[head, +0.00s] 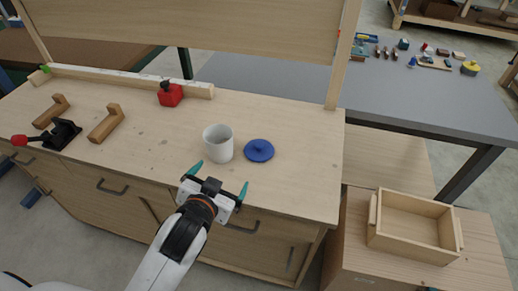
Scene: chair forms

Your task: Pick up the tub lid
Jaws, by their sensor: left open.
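The blue round tub lid (259,151) lies flat on the wooden workbench, with a small knob on its top. A white open tub (218,143) stands upright just left of the lid. My left gripper (216,180) is open and empty, with its teal-tipped fingers spread wide near the bench's front edge. It is in front of the tub and lid, apart from both in the picture; its exact height is hard to tell. My right gripper is out of view.
An open wooden box (414,225) is at lower right. The bench (300,185) is clear right of the lid.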

